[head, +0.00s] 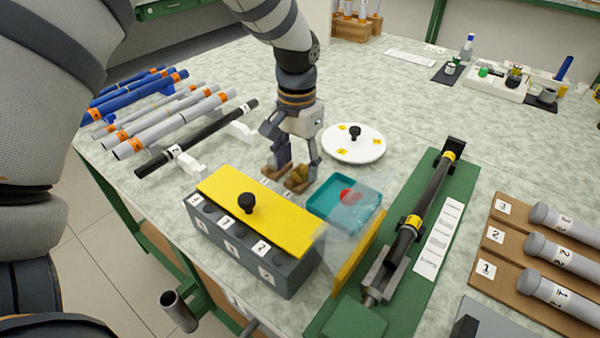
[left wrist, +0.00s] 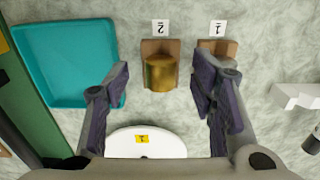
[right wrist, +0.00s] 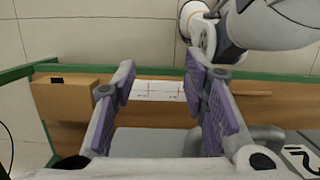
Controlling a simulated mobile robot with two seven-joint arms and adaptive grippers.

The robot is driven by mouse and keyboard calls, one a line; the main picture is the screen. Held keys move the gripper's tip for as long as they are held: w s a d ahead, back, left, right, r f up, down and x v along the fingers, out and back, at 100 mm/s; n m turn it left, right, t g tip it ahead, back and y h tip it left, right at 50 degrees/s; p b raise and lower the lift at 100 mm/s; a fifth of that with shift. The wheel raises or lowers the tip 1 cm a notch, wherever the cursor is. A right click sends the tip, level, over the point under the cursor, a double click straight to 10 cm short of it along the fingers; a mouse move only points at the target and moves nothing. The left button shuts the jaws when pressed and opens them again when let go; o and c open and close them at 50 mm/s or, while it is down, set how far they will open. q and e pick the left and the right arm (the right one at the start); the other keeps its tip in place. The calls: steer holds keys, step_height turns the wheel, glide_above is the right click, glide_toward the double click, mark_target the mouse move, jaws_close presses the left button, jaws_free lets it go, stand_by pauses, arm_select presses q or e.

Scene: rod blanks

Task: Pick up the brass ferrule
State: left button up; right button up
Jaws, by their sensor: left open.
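The brass ferrule (left wrist: 160,73) is a short golden cylinder in the left wrist view. It stands on a small brown wooden block (left wrist: 152,46) beside a label reading 2. My left gripper (head: 291,172) is open above it, with the ferrule showing between the two fingers (left wrist: 163,82) and no visible contact. In the head view the fingers partly hide the ferrule and its block. My right gripper (right wrist: 163,85) is open and empty in the right wrist view, over a shelf below the tabletop; it is not seen in the head view.
A second block (left wrist: 228,46), labelled 1, is close to the right finger. A teal tray (head: 318,208), a white round lid (head: 368,150) and a grey box with a yellow lid (head: 285,220) surround the left gripper. A clear panel (head: 352,215) stands before the tray.

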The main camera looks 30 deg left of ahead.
arm_select(q)
step_height(320, 180, down, 2)
steer(key=shift+w+f, duration=0.1)
steer(key=shift+f, duration=0.15)
steer(key=c, duration=1)
steer(key=shift+o, duration=0.2)
